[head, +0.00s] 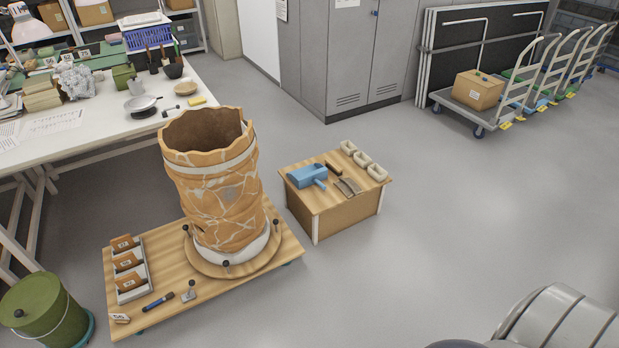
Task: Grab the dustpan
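A blue dustpan (308,176) lies on a small wooden box table (335,210) right of the big jar. Its broad pan is toward the left and its short handle points to the lower right. A brush-like tool (349,187) and a dark-handled tool (334,169) lie just right of it. Neither of my grippers is in view. Nothing is touching the dustpan from above.
A large patched clay jar (215,190) stands on a wheeled wooden platform (165,250) left of the box table. A green bucket (45,310) stands lower left.

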